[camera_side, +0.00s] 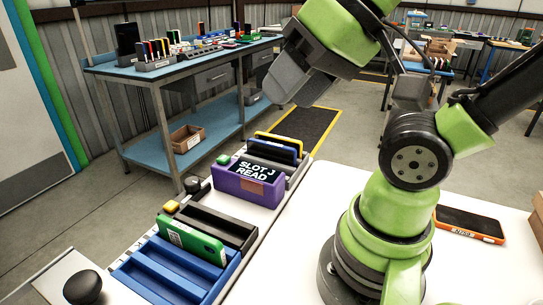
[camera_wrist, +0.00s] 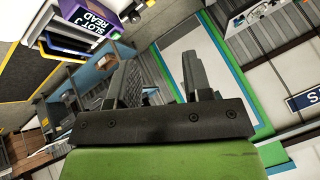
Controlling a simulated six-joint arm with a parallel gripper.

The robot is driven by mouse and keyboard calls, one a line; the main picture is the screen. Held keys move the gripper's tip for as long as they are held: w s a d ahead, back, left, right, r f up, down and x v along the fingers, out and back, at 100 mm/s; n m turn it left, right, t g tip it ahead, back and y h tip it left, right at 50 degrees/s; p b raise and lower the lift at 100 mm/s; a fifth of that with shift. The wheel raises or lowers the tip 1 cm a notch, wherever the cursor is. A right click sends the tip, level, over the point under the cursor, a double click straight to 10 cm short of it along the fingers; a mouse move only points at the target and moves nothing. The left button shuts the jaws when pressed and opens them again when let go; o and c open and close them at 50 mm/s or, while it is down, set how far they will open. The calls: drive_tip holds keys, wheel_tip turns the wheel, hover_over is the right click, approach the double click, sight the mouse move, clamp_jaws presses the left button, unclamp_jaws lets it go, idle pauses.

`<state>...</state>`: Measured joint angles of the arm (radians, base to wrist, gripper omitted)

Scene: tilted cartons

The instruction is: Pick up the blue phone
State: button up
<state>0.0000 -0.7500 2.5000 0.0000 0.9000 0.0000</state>
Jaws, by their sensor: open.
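Slim upright phones stand in the dark rack (camera_side: 293,178) behind the purple display box. A blue-edged one (camera_side: 273,148), apparently the blue phone, stands between a yellow one and a dark slot; most of its body is hidden. In the wrist view a thin blue edge (camera_wrist: 66,57) shows beside the purple box. My gripper (camera_side: 287,88) is raised above and beyond the rack, tilted, apart from every phone. The wrist view shows its two fingers (camera_wrist: 158,78) spread with nothing between them.
The purple box (camera_side: 248,182) reads "SLOT J READ". A green phone (camera_side: 190,238) leans in a blue rack (camera_side: 165,275). An orange-cased phone (camera_side: 469,223) lies on the white table at right. A blue workbench (camera_side: 185,62) stands behind. The white tabletop (camera_side: 290,235) in front is clear.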

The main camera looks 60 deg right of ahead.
idle(0.3)
drive_tip(key=n+g+h, duration=0.2)
drive_tip(key=n+g, duration=0.2)
drive_tip(key=g, duration=0.3)
hover_over(271, 143)
drive_tip(key=f, duration=2)
drive_tip(key=shift+a+f, duration=0.4)
drive_tip(key=f, duration=0.5)
drive_tip(key=shift+d+f, duration=0.3)
drive_tip(key=shift+c, duration=0.4)
clamp_jaws()
